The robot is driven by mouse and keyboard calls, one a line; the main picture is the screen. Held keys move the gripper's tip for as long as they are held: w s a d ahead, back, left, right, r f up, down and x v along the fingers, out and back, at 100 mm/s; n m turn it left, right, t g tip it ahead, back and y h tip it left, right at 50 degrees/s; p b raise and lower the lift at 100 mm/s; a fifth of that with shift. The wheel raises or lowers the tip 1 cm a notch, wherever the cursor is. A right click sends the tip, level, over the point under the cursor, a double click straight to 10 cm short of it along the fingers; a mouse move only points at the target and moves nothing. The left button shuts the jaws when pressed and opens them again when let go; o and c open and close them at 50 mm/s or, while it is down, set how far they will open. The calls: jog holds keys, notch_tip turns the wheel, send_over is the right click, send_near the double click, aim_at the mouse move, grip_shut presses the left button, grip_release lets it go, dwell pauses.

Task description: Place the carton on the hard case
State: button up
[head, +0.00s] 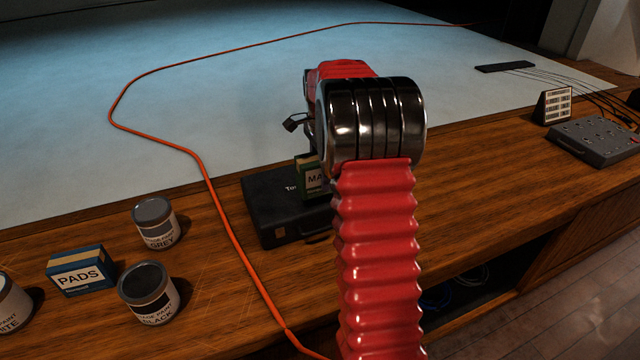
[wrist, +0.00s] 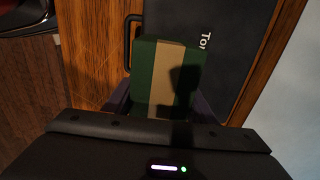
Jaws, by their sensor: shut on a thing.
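The green carton with a tan band (wrist: 167,77) is between the fingers of my gripper (wrist: 162,100), which is shut on it. In the head view the carton (head: 311,178) shows a pale label starting "MA"; my arm hides its right part. The black hard case (head: 268,205) lies flat on the wooden desk, partly hidden by my arm. In the wrist view the carton overlaps the handle side of the case (wrist: 222,70). I cannot tell whether the carton touches the case lid.
A blue PADS box (head: 80,270) and paint cans, grey (head: 155,224) and black (head: 148,292) among them, stand left of the case. An orange cable (head: 222,215) runs close by the case's left side. A mixer (head: 598,140) is at far right.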

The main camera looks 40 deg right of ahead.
aim_at(320, 183)
jog(key=shift+f, duration=1.85)
jog(key=o, duration=1.1)
jog(key=shift+f, duration=0.1)
notch_tip(320, 183, up, 12)
jog(key=shift+r, duration=0.1)
